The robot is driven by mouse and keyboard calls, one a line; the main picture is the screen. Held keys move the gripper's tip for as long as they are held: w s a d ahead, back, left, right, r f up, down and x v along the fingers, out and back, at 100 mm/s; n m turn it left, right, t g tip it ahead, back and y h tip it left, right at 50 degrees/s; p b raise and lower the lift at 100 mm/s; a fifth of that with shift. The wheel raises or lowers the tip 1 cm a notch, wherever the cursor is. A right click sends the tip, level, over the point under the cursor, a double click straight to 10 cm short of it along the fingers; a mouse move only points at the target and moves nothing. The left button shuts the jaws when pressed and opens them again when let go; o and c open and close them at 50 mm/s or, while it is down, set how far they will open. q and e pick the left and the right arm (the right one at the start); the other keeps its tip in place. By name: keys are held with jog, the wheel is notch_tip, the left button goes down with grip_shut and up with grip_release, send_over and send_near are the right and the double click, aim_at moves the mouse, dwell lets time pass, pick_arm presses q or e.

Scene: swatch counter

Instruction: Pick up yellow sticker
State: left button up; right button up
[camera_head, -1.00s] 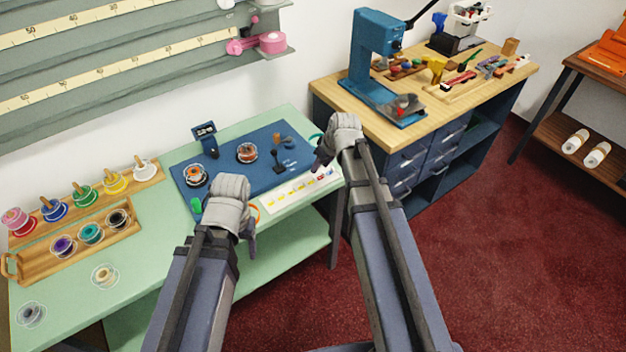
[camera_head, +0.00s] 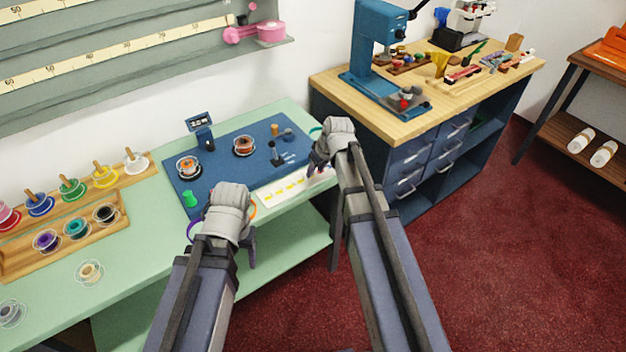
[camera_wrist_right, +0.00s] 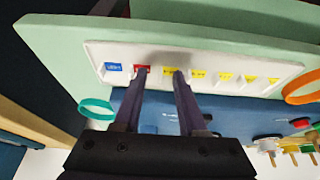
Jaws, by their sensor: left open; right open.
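A white card (camera_head: 262,200) lies along the front edge of the green counter. It bears a row of small stickers. In the right wrist view the card (camera_wrist_right: 93,52) shows a blue sticker (camera_wrist_right: 114,67), a red sticker (camera_wrist_right: 141,69) and several yellow ones, such as this yellow sticker (camera_wrist_right: 198,74). My right gripper (camera_head: 317,170) is open over the card's right end. In its wrist view the fingertips (camera_wrist_right: 159,74) lie over the red sticker and the yellow sticker beside it, partly covering both. Contact cannot be told. My left gripper (camera_head: 250,246) is open and empty at the counter's front edge.
A blue mat (camera_head: 220,170) with spools and small tools lies behind the card. A teal ring (camera_wrist_right: 97,106) and an orange ring (camera_wrist_right: 302,88) lie near the card's ends. Wooden spool racks (camera_head: 125,222) stand left; a wooden-topped workbench (camera_head: 340,98) stands right.

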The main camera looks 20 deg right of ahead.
grip_shut()
dwell(0.6)
